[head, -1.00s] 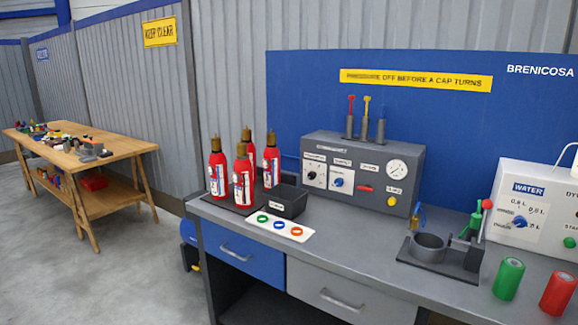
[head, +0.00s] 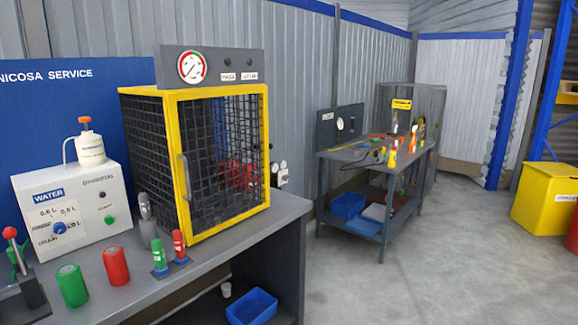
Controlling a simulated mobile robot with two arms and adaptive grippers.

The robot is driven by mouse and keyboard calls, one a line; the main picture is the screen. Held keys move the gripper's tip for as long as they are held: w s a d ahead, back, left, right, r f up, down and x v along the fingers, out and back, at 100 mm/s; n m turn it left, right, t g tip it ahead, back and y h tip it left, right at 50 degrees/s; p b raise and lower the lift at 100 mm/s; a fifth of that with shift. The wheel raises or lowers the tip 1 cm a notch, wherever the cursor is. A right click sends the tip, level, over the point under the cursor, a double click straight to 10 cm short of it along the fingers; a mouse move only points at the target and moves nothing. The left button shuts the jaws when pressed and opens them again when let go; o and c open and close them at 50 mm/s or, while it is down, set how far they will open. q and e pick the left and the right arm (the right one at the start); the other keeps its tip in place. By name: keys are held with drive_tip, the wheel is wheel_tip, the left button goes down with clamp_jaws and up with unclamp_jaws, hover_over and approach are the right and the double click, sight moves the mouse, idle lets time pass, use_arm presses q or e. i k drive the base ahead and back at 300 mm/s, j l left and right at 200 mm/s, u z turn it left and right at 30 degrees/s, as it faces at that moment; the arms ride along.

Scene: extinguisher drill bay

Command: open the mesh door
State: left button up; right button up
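The mesh door (head: 229,163) is the front of a yellow-framed cage (head: 146,91) that stands at the right end of the grey workbench. The door has a yellow frame with black mesh and looks shut. A grey vertical handle (head: 185,178) is on its left side. Something red shows dimly through the mesh. Neither of my grippers is in the head view.
In front of the cage's left side stand a small green and red cylinder pair (head: 170,255) and a grey nozzle-like post (head: 148,220). Green (head: 72,285) and red (head: 116,265) cylinders stand nearer. A second bench (head: 375,160) is behind right. Open floor (head: 420,270) lies right.

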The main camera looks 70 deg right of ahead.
sight(182, 164)
drive_tip(key=z, duration=1.9)
